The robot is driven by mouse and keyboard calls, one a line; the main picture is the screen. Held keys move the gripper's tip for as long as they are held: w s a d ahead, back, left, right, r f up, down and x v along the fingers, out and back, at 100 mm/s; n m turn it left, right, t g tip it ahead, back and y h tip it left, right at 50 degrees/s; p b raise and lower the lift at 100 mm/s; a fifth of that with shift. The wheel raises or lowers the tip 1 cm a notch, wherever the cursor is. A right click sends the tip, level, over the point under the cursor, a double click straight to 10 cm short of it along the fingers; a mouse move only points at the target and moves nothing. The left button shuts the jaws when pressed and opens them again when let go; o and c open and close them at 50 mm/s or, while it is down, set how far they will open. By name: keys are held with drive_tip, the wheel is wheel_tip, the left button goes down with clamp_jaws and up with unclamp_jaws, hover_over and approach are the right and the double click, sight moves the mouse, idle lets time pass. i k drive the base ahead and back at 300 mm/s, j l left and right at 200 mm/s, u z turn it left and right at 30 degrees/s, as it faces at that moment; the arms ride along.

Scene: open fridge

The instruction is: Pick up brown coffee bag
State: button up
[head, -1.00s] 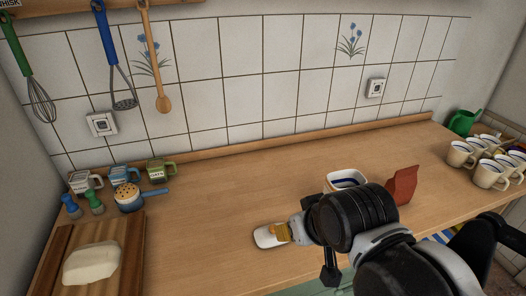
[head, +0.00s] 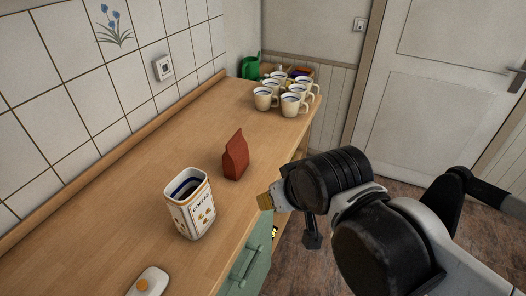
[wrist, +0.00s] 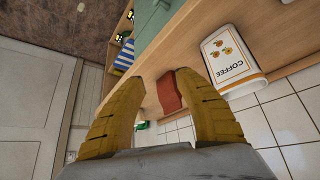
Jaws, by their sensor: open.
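The brown coffee bag (head: 236,157) is a reddish-brown pouch with a folded, pointed top. It stands upright on the wooden counter, right of and behind the coffee canister. My gripper (head: 266,200) is off the counter's front edge, to the right of the bag and apart from it. In the wrist view my gripper (wrist: 164,68) has its two yellow fingers spread wide. The bag (wrist: 169,92) shows in the gap between them, beyond the fingertips. Nothing is held. In the head view most of the fingers are hidden behind my wrist.
A white open coffee canister (head: 190,205) stands near the bag. Several mugs (head: 284,93) and a green jug (head: 250,67) are at the far end. A green drawer (head: 252,252) is below the counter edge.

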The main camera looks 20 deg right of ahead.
sight(236, 159)
drive_tip(key=i+l+u, duration=0.15)
drive_tip(key=i+u, duration=0.25)
drive_tip(key=i+l+u, duration=0.15)
drive_tip(key=u, duration=0.25)
drive_tip(key=l, duration=0.1)
